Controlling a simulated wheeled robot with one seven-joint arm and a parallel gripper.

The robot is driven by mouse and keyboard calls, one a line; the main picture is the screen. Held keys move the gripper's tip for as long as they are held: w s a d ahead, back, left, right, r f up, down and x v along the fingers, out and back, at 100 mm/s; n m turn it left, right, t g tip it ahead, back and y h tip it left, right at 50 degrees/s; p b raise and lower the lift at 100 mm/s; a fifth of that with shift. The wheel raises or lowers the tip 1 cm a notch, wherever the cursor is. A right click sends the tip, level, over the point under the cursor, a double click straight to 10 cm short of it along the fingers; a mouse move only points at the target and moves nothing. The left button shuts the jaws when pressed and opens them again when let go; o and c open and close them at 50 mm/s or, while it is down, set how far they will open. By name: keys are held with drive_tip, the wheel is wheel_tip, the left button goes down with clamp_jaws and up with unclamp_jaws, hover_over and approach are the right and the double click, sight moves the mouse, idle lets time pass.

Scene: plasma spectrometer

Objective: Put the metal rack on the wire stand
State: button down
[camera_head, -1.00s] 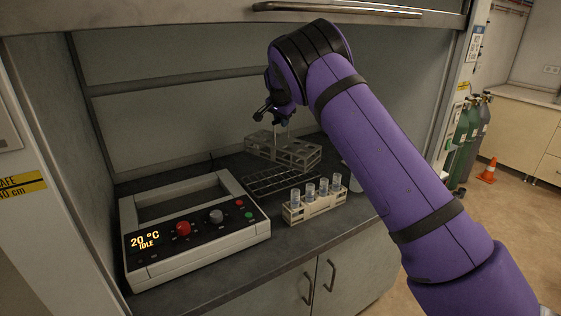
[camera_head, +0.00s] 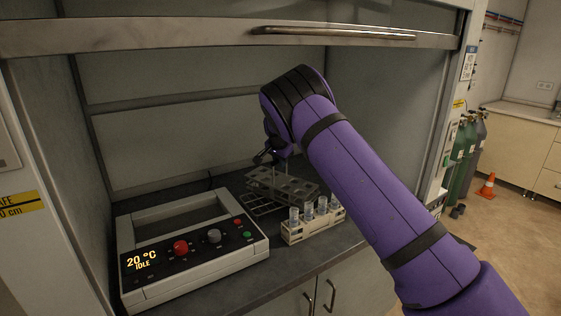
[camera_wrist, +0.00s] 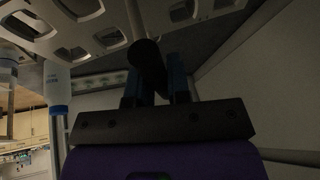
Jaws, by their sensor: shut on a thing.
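The metal rack (camera_head: 296,186) is a grey perforated rack with a thin upright handle, hanging from my gripper (camera_head: 272,157) inside the fume hood. My gripper is shut on the rack's handle, above the rack. The black wire stand (camera_head: 262,208) is on the dark worktop; its left and front part shows, and the rack hides the rest. I cannot tell whether the rack touches the stand. In the wrist view, the perforated rack (camera_wrist: 85,45) fills the upper part, and my gripper (camera_wrist: 152,75) has its fingers around a dark round part.
A light rack with several clear vials (camera_head: 311,222) stands close in front and right of the wire stand. A control unit (camera_head: 190,248) reading 20 °C IDLE is at the left. The hood's sash (camera_head: 220,36) is above. A white and blue bottle (camera_wrist: 57,95) shows in the wrist view.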

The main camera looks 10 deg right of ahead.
drive_tip(key=shift+f, duration=0.1)
drive_tip(key=c, duration=1.1)
unclamp_jaws()
drive_tip(key=shift+v, duration=3.9)
